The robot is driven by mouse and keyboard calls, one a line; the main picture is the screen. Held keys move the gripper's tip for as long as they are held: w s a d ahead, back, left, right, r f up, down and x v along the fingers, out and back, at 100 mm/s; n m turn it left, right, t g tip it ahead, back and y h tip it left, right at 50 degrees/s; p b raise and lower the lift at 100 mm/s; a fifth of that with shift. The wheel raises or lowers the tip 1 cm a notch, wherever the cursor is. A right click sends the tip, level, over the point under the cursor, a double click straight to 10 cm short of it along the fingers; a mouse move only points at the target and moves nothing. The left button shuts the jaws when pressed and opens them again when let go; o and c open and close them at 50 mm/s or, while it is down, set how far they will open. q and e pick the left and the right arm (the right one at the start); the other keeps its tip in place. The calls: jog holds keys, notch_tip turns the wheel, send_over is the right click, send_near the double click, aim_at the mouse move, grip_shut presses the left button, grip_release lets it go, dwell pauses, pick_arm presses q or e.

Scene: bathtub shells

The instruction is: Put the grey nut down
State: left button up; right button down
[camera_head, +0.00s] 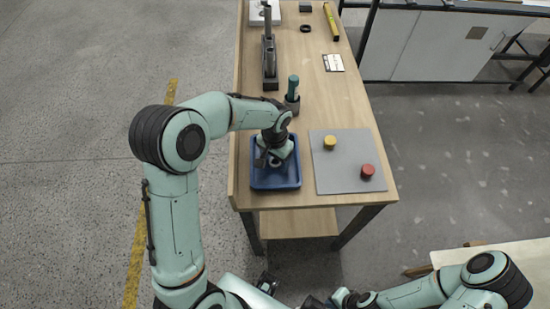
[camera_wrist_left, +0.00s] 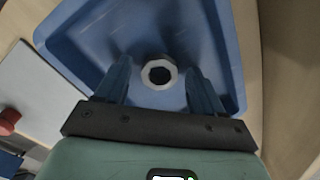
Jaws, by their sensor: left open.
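The grey nut (camera_wrist_left: 157,73) lies in the blue tray (camera_wrist_left: 222,32), its dark hole facing up in the left wrist view. My left gripper (camera_wrist_left: 158,80) is open, with one finger on each side of the nut and a gap to each. In the head view my left gripper (camera_head: 272,161) is down inside the blue tray (camera_head: 276,186) at the table's near left, and partly hides the nut. My right arm is low at the bottom right of the head view. Its gripper (camera_head: 318,302) is small and cut off, so its jaws are unclear.
Right of the tray, a grey mat (camera_head: 348,180) carries a yellow cylinder (camera_head: 330,142) and a red cylinder (camera_head: 368,171). Behind the tray stand a teal-handled tool (camera_head: 293,88) and a dark upright fixture (camera_head: 269,60). The wooden table (camera_head: 345,105) has bare room behind the mat.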

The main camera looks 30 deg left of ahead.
pick_arm(q)
notch_tip(320, 180, up, 12)
jog(key=p, duration=0.1)
dwell(0.8)
